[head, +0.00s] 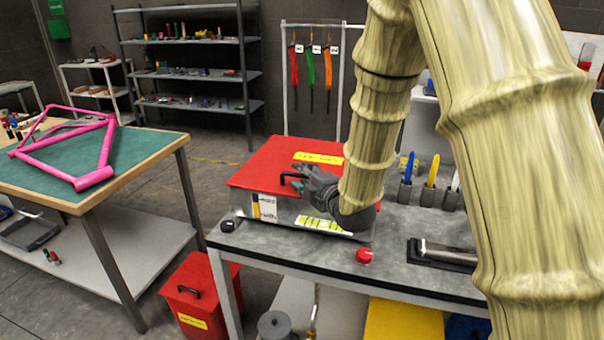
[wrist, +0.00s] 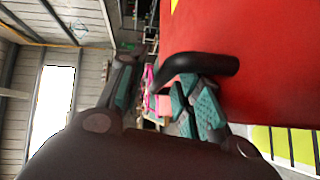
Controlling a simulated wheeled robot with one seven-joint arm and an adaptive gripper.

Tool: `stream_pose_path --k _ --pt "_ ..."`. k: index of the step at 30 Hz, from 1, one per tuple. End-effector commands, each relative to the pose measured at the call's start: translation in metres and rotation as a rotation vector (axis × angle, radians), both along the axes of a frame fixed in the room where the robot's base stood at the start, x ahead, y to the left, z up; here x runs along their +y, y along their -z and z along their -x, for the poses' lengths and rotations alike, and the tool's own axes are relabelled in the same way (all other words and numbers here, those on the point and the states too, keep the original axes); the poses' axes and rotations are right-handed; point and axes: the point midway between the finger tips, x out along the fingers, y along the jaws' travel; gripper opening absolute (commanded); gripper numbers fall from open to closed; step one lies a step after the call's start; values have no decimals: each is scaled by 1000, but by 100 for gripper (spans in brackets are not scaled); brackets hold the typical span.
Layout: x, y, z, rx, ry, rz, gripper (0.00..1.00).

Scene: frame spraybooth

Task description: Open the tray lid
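The tray is a grey metal box with a red lid (head: 275,160) on the workbench; the lid lies flat and closed on it. A black bar handle (head: 291,177) stands on the lid's front part; it also shows in the wrist view (wrist: 205,63), against the red lid. My gripper (head: 308,181) is at the handle, low over the lid's front edge. In the wrist view my gripper (wrist: 157,85) has its fingers spread, with teal pads. The handle's bent end reaches toward the gap, close to the right finger; I cannot tell whether they touch.
The grey bench top (head: 400,265) carries a red button (head: 364,256), a small black block (head: 227,226) and upright tool holders at the right. A red bin (head: 203,290) stands on the floor at the left. A table with a pink frame (head: 95,175) is further left.

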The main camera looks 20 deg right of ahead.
Motion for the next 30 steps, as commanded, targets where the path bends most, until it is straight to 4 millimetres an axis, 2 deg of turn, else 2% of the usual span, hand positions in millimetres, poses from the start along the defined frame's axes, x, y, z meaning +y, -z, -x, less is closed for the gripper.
stream_pose_path --k 4,13,18,19,30 --pt "3 1 -7 0 -2 0 34" --pt "4 2 -9 1 -2 0 34" --pt "4 2 -9 1 -2 0 3" --pt "4 2 -9 1 -2 0 0" --pt "3 -3 -9 7 -2 -5 0"
